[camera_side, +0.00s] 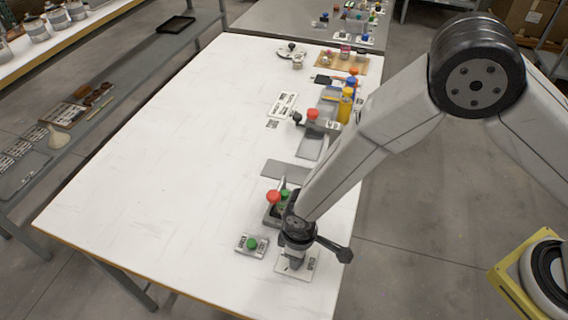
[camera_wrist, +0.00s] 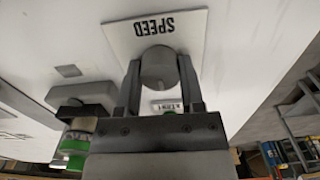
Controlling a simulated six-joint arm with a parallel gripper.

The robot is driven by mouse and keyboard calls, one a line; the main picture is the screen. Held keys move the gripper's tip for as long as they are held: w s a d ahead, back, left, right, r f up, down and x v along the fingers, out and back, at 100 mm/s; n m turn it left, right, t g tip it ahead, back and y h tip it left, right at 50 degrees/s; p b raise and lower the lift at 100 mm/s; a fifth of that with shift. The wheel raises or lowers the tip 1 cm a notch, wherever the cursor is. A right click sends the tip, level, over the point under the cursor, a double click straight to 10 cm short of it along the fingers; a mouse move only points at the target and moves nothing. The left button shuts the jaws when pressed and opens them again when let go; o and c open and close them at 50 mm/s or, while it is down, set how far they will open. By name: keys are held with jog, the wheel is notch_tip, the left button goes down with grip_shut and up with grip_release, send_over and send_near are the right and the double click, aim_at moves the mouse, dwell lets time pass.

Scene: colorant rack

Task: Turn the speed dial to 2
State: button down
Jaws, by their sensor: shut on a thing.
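The speed dial is a round grey knob (camera_wrist: 158,68) on a white plate marked SPEED (camera_wrist: 112,38), seen in the wrist view. My gripper (camera_wrist: 160,85) has one finger on each side of the knob and is shut on it. In the side view the plate (camera_side: 308,267) lies near the front right of the white table, and my gripper (camera_side: 294,262) points down onto it. The knob is hidden there behind my gripper. The number the dial points to cannot be read.
A small box with a green button (camera_side: 252,243) sits just left of my gripper. A red knob (camera_side: 273,197) and a green one (camera_side: 285,195) stand close behind. More fixtures, including a yellow bottle (camera_side: 345,105), line the right side. The table's left half is clear.

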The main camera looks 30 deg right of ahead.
jog(key=shift+m, duration=0.3)
jog(key=shift+c, duration=1.1)
grip_release()
jog(key=shift+r, duration=0.2)
jog(key=shift+r, duration=3.75)
jog(key=w+d+r+m+t, duration=0.1)
jog(key=d+r+m, duration=0.1)
jog(key=d+r, duration=0.35)
jog(key=w+d+r+m, duration=0.2)
jog(key=d, duration=0.7)
jog(key=s+d+r+m, duration=0.2)
jog(key=s+d, duration=0.1)
jog(key=d, duration=0.4)
jog(key=s+d+r+m+t, duration=0.1)
jog(key=s+d+r+m, duration=0.1)
jog(key=d, duration=0.5)
jog(key=shift+s+r+t, duration=0.3)
jog(key=shift+s+r, duration=0.1)
jog(key=shift+s, duration=0.45)
